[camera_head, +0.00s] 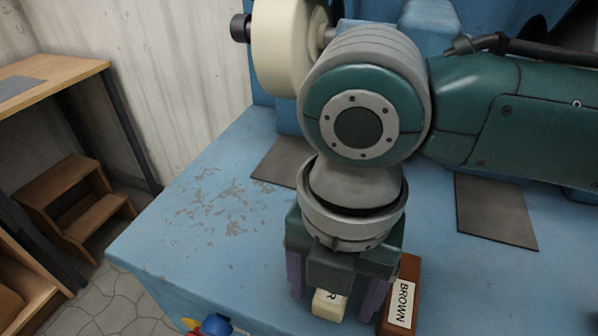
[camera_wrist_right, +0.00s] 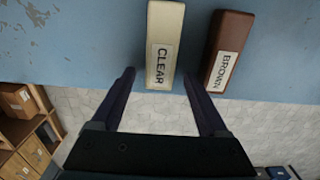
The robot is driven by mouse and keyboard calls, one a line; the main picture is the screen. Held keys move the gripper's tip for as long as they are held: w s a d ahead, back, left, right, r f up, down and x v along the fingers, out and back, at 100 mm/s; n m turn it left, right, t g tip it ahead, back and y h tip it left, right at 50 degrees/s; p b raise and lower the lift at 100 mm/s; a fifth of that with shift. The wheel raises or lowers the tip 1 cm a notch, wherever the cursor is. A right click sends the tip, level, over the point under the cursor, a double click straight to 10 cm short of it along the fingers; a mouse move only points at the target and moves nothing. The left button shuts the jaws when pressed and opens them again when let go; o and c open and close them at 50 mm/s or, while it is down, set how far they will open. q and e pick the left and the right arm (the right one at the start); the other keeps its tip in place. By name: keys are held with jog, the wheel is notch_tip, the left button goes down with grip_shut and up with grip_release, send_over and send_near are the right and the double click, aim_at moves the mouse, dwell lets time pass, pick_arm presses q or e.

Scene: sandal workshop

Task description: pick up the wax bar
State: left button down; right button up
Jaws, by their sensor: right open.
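Two wax bars lie side by side on the blue bench. The cream bar (camera_head: 329,304) has a label partly hidden by my gripper in the head view; in the wrist view the cream bar (camera_wrist_right: 164,22) reads CLEAR. The brown bar (camera_head: 402,283), labelled BROWN, lies to its right and also shows in the wrist view (camera_wrist_right: 235,32). My right gripper (camera_head: 333,300) is open and points down, with its purple fingers on either side of the cream bar. In the wrist view the fingertips (camera_wrist_right: 159,76) flank its near end. Contact cannot be told. My left gripper is not in view.
A cream wheel (camera_head: 284,47) on a blue machine stands behind my right arm. Dark flat pads (camera_head: 494,211) lie on the blue bench (camera_head: 190,205). A small blue, red and yellow object (camera_head: 214,325) is at the front edge. The bench's left side is clear.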

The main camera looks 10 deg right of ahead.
grip_shut()
dwell(0.6)
